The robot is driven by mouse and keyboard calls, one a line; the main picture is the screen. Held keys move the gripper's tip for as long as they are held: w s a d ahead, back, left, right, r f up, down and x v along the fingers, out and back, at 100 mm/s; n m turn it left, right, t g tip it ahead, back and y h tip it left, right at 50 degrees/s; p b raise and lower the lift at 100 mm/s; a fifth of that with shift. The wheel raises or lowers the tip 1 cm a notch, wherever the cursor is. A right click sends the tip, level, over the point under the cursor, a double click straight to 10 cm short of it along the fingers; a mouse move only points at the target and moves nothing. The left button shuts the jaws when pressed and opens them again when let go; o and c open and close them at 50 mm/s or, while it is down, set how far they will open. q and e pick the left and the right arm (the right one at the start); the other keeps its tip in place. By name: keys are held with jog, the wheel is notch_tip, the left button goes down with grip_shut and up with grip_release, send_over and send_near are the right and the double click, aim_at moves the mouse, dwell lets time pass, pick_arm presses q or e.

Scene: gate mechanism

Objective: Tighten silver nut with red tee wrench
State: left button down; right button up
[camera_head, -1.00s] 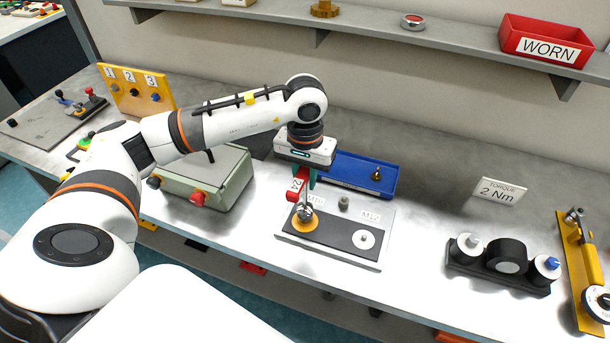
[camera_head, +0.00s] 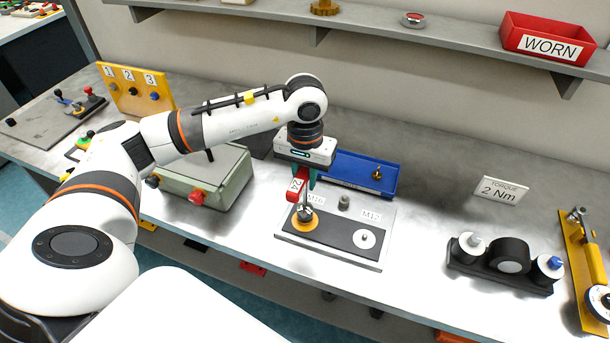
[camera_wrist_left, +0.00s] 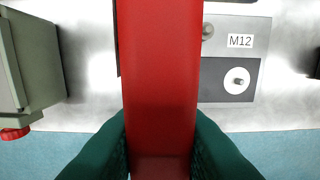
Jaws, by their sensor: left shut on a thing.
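The red tee wrench (camera_head: 296,186), marked 24, is held in my left gripper (camera_head: 311,178) above the plate. In the left wrist view its red handle (camera_wrist_left: 160,80) fills the middle between the green fingers. Its shaft runs down to the silver nut (camera_head: 305,212), which sits at the orange ring on the left of the plate (camera_head: 375,262). The wrench end hides part of the nut, so I cannot tell how fully it is seated. My right gripper is not in view.
A grey stud (camera_head: 343,202) and a white M12 disc (camera_head: 364,239) are on the plate. A blue tray (camera_head: 350,170) stands behind it. A grey-green box (camera_head: 215,185) with a red knob is to the left. A black holder (camera_head: 500,272) and yellow tool (camera_head: 580,255) are at right.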

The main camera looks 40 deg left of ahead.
pick_arm(q)
jog(key=shift+f+b, duration=0.15)
jog(key=shift+b, duration=0.35)
dwell(0.8)
jog(key=c, duration=1.8)
grip_release()
grip_shut()
jog(key=shift+s+f, duration=0.1)
